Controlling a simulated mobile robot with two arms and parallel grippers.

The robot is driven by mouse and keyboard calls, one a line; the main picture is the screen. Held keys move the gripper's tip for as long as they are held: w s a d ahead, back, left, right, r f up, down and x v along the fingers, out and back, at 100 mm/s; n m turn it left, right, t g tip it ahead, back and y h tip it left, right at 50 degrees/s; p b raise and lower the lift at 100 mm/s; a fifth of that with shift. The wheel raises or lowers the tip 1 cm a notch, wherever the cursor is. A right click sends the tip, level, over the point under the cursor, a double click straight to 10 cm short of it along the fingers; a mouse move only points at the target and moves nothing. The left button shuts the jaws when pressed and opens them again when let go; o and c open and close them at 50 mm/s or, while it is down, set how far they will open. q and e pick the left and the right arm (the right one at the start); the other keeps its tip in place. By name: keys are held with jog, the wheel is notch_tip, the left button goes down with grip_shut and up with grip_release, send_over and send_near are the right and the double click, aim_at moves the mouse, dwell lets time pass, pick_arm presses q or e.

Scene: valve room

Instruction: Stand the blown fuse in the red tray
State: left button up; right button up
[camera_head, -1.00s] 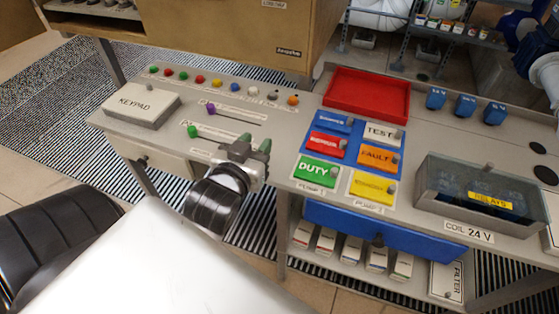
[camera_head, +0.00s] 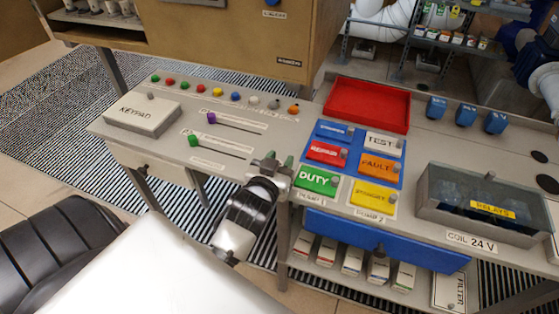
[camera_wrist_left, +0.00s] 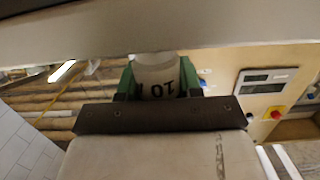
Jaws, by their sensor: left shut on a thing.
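My left gripper (camera_head: 272,165) is over the front edge of the bench, left of the green DUTY plate. In the left wrist view, its green-padded fingers (camera_wrist_left: 160,82) are shut on a white cylinder marked "10", the fuse (camera_wrist_left: 155,75). In the head view the fuse is too small and covered to make out well. The red tray (camera_head: 366,103) lies at the back of the bench, beyond the coloured plates, up and right of the gripper. It looks empty. My right gripper is in neither view.
Coloured plates with knobs, such as the green DUTY plate (camera_head: 317,180), lie between gripper and tray. Sliders and a keypad (camera_head: 143,115) are to the left. A clear relay box (camera_head: 480,205) is to the right. A wooden cabinet (camera_head: 230,35) stands behind.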

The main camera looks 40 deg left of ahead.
pick_arm(q)
jog(key=shift+f, duration=0.15)
jog(key=o, duration=0.9)
jog(key=shift+o, duration=0.2)
jog(key=shift+r, duration=0.2)
jog(key=b+v, duration=0.2)
jog(key=v, duration=1)
